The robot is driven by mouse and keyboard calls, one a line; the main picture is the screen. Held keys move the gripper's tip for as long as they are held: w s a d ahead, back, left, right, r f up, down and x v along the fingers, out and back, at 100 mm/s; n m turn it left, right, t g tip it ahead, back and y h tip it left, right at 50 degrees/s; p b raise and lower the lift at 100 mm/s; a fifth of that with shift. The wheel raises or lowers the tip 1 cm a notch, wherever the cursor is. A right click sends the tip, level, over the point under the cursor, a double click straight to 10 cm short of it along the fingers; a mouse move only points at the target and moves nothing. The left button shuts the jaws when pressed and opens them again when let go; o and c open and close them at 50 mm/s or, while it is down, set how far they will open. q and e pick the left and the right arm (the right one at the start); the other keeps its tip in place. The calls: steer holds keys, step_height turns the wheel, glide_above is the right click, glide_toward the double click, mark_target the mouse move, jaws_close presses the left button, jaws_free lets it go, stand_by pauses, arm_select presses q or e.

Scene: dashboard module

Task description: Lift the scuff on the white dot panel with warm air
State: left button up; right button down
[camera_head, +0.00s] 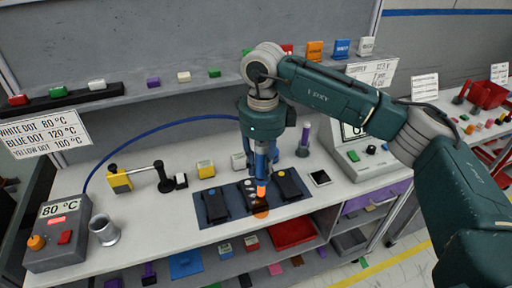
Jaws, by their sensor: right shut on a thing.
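My right gripper (264,158) is shut on a blue hot-air tool and points down over the bench. The tool's orange nozzle (261,191) is just above the middle dark panel (258,204), and an orange glow shows on that panel. Pale round spots show on its left side; the scuff cannot be made out. A dark panel with a blue dot (213,204) lies to the left and one with a yellow dot (290,184) to the right, all on a blue mat (228,224). The heater station (58,236) at left reads 80 °C. My left gripper is out of view.
A sign (45,134) lists white dot 80 °C, blue 120 °C, yellow 100 °C. A blue hose (160,131) arches over the bench.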

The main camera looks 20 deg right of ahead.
steer(key=w+f+m, duration=0.1)
steer(key=m, duration=0.2)
steer(key=w+f+m, duration=0.1)
steer(key=w+m, duration=0.1)
steer(key=m, duration=0.2)
steer(key=w+f+m+b, duration=0.1)
steer(key=m, duration=0.2)
steer(key=shift+w+m, duration=0.15)
steer(key=shift+m, duration=0.25)
steer(key=w, duration=0.6)
stand_by(1.2)
steer(key=shift+a+r, duration=0.1)
stand_by(0.4)
steer(key=shift+r, duration=0.1)
